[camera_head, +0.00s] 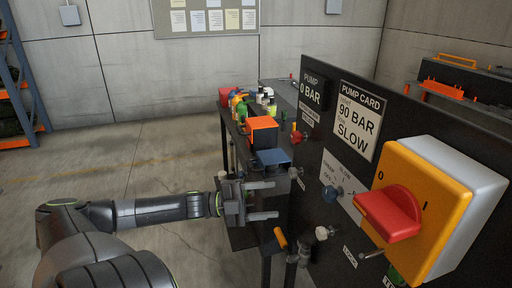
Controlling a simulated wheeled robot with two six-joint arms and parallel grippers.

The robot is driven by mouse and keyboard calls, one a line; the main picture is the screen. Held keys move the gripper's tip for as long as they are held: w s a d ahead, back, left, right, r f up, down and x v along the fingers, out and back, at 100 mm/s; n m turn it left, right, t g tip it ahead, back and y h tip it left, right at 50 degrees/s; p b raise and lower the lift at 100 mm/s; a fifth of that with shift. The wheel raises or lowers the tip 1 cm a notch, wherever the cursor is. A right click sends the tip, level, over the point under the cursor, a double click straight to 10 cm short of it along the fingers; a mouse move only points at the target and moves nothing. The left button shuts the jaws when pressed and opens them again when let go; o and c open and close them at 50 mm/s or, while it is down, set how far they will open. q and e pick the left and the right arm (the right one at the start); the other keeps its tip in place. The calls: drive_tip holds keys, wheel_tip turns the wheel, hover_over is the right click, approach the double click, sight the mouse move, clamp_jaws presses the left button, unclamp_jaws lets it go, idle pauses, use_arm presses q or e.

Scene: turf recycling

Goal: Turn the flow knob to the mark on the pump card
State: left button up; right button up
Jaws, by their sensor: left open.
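The flow knob appears to be the small blue-grey knob (332,193) on a white dial plate (350,183) on the dark panel; the plate's lettering is too small to read surely, and so is the knob's pointing. The pump card (358,120) above reads 90 BAR and SLOW. The pump display (311,91) reads 0 BAR. My left gripper (277,200) is open and empty, its two fingers pointing right toward the panel. It is left of the blue-grey knob and apart from it in the picture. My right gripper is not in view.
A yellow switch box (433,190) with a red handle (388,213) juts out at the right. A bench behind holds an orange box (262,124) and bottles. Open floor lies left.

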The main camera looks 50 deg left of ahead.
use_arm(q)
drive_tip(key=shift+v, duration=1.2)
drive_tip(key=shift+f, duration=0.1)
